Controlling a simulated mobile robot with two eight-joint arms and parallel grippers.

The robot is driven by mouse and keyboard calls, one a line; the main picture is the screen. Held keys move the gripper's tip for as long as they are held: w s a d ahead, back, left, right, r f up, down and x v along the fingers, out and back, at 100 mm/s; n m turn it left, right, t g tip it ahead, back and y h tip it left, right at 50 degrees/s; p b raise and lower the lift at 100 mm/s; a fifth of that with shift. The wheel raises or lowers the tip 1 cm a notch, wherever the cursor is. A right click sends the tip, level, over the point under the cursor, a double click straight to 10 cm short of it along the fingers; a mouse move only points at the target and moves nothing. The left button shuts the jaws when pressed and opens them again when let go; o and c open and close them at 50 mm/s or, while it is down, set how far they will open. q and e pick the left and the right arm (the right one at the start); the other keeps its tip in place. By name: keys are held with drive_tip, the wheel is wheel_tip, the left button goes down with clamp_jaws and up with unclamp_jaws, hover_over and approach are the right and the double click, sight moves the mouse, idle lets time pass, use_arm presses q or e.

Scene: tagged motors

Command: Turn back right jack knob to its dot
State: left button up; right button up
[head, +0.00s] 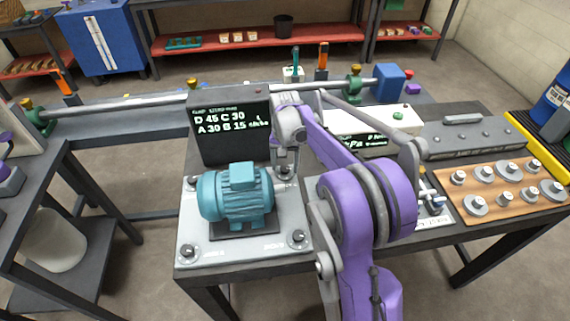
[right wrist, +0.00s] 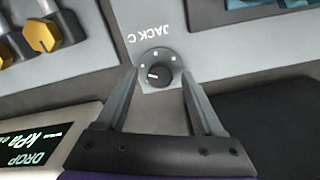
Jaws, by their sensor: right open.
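The back right jack knob (right wrist: 158,75) is round and black with a pale pointer mark. It sits on the grey plate (right wrist: 85,72) beside the lettering JACK C, with small pale dots around it. In the right wrist view my right gripper (right wrist: 158,74) is open, with one finger on each side of the knob; I cannot tell whether they touch it. In the head view the right gripper (head: 285,165) is over the back right corner of the plate (head: 190,225), largely hiding the knob. My left gripper is not in view.
A teal motor (head: 237,195) stands mid-plate. Other knobs sit at the back left (head: 192,183), front left (head: 188,250) and front right (head: 297,237). A black screen (head: 230,125) behind reads D 45 C 30, A 30 B 15. A wooden board (head: 490,187) with metal parts lies right.

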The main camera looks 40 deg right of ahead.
drive_tip(key=shift+c, duration=0.2)
clamp_jaws()
drive_tip(key=shift+n, duration=0.4)
drive_tip(key=n, duration=0.5)
drive_tip(key=shift+n, duration=0.4)
drive_tip(key=n, duration=0.5)
drive_tip(key=shift+n, duration=0.3)
drive_tip(key=shift+o, duration=0.2)
unclamp_jaws()
